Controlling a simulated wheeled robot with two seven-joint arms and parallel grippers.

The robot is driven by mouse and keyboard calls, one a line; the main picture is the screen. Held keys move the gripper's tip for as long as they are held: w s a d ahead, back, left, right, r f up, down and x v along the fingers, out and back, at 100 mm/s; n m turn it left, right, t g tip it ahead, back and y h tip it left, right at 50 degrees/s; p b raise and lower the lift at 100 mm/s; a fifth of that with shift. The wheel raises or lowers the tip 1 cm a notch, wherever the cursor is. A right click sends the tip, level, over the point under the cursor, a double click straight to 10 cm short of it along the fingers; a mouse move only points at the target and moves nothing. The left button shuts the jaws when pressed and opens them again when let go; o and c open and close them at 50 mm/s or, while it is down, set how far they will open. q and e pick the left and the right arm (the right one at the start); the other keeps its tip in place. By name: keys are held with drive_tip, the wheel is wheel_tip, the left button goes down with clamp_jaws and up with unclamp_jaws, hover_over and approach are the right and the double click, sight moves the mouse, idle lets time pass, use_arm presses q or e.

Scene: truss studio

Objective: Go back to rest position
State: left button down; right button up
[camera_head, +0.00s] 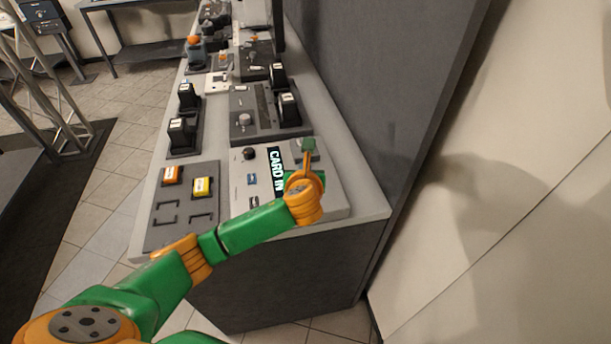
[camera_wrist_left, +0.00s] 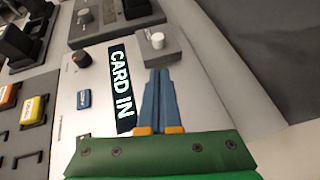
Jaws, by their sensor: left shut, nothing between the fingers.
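My left arm reaches in from the lower left in the head view. Its gripper (camera_head: 309,146) is over the far right part of the white panel (camera_head: 240,190) with the "CARD IN" display (camera_head: 276,172). In the left wrist view the two blue-grey fingers (camera_wrist_left: 160,74) are together, with nothing between them. Their tips point toward a pale knob (camera_wrist_left: 157,40) on a small grey box (camera_wrist_left: 180,60). I cannot tell whether they touch the box. My right gripper is not in view.
A grey tray (camera_head: 164,238) holds an orange card (camera_head: 172,174) and a yellow card (camera_head: 202,186). More consoles with black levers (camera_head: 288,107) stand farther along the bench. A dark wall (camera_head: 380,70) borders its right side. Tiled floor (camera_head: 110,180) lies open to the left.

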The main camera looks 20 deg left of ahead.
use_arm(q)
drive_tip(key=v, duration=0.7)
drive_tip(key=shift+f, duration=0.3)
drive_tip(key=s+f+n+g+h, duration=0.2)
drive_tip(key=s+f+n+g, duration=0.35)
drive_tip(key=s+n, duration=0.8)
drive_tip(key=s+f+n+g+h, duration=0.25)
drive_tip(key=s+f+n, duration=0.7)
drive_tip(key=n, duration=0.65)
drive_tip(key=s+f+g, duration=0.1)
drive_tip(key=s+f, duration=0.2)
drive_tip(key=f, duration=1.5)
drive_tip(key=s+a+f+g, duration=0.1)
drive_tip(key=s+a+f, duration=0.1)
drive_tip(key=s+f, duration=0.7)
drive_tip(key=s, duration=0.2)
drive_tip(key=shift+s, duration=0.3)
